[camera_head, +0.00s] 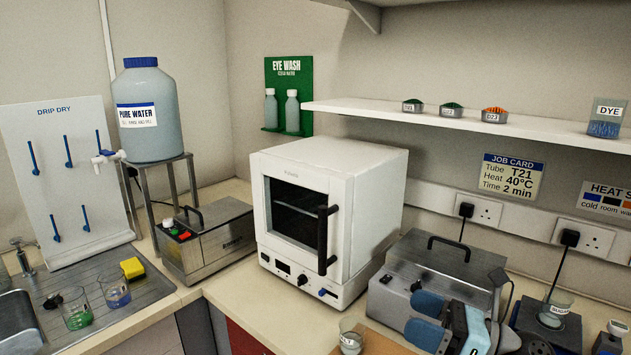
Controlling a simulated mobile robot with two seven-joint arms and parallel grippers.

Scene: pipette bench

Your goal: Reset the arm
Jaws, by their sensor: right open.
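My right gripper (428,319) is at the lower right, in front of the steel lidded bath (410,272). Its two blue finger pads stand apart with nothing seen between them, so it is open and empty. My right arm comes in from the bottom edge and hides part of the bath's front. I cannot tell whether the gripper touches the bath. My left gripper is not in view.
A small glass beaker (350,341) stands left of the gripper at the front edge. A white oven (325,215) with its door shut stands behind. Another beaker (555,310) sits on a dark device at right. The sink (15,325) is far left.

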